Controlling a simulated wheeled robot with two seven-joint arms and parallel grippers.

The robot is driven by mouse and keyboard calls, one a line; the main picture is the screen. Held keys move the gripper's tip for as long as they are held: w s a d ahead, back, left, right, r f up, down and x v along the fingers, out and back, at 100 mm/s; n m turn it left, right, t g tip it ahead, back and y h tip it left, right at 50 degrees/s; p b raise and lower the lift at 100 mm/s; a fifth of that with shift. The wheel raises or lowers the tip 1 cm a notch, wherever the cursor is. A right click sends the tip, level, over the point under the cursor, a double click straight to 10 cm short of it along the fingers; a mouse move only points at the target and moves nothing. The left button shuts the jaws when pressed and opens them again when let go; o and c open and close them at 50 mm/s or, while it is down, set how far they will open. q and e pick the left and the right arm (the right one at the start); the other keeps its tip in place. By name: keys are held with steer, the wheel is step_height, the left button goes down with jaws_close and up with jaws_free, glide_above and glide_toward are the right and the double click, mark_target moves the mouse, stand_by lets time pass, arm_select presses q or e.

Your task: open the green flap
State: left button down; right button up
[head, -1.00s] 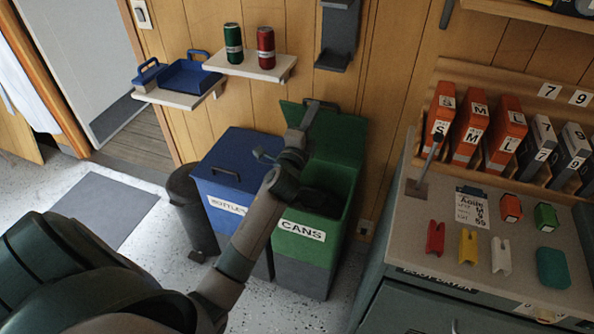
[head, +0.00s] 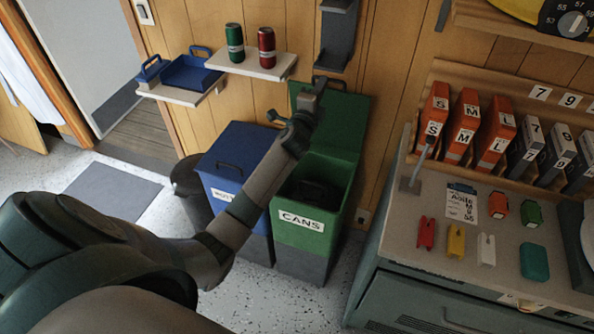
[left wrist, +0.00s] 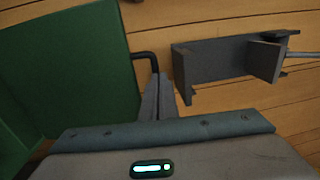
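The green flap (head: 343,120) is the lid of the green bin labelled CANS (head: 302,222). It stands raised at the back of the bin, near the wooden wall, and the bin's dark opening (head: 312,188) shows. My left gripper (head: 318,88) is at the flap's upper edge. In the left wrist view its fingers (left wrist: 159,80) are close together around the end of a dark bent handle (left wrist: 143,54) on the edge of the green flap (left wrist: 75,75). The fingers hide the handle's end. My right gripper is not in view.
A blue bin (head: 238,160) with a closed lid stands directly left. A shelf (head: 250,66) with two cans is above. A grey wall holder (head: 337,35) is close above the gripper, also in the left wrist view (left wrist: 225,62). A counter (head: 400,225) stands at right.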

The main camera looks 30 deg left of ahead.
arm_select(q)
steer(key=shift+r+b+x, duration=0.1)
steer(key=shift+b+x, duration=0.05)
steer(key=shift+x, duration=1)
steer(key=shift+r+b+x, duration=0.15)
steer(key=shift+x, duration=1)
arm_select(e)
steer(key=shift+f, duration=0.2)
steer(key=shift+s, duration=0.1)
